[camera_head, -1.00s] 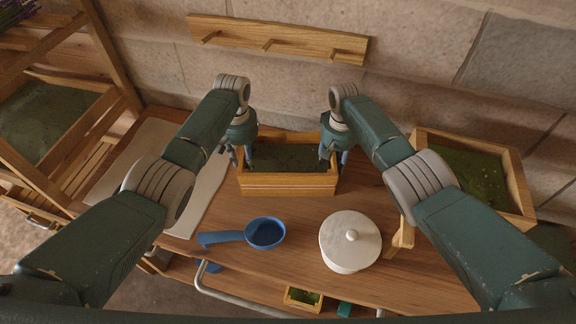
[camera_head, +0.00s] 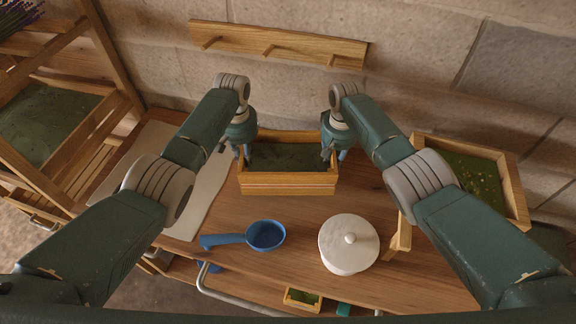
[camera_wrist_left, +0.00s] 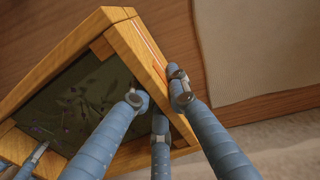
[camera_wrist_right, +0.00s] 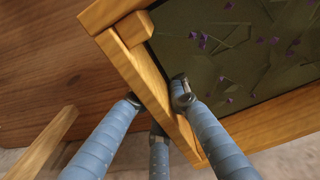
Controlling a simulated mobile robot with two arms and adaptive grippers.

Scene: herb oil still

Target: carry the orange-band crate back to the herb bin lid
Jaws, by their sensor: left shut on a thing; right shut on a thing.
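The orange-band crate (camera_head: 290,190) is an open wooden box with a thin orange stripe on its front and dark green herbs inside. It is at the back middle of the table in the head view. My left gripper (camera_head: 243,158) is shut on its left end wall; the orange stripe shows beside the fingers in the left wrist view (camera_wrist_left: 158,98). My right gripper (camera_head: 333,154) is shut on its right end wall, with fingers on both sides of the wall in the right wrist view (camera_wrist_right: 158,98). The crate looks level. I cannot identify the herb bin lid.
A blue pan (camera_head: 266,235) and a white round lidded pot (camera_head: 347,252) stand in front of the crate. A pale mat (camera_head: 196,205) lies at left. A wooden bin with green contents (camera_head: 512,192) is at right. A peg rail (camera_head: 280,42) is on the wall behind.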

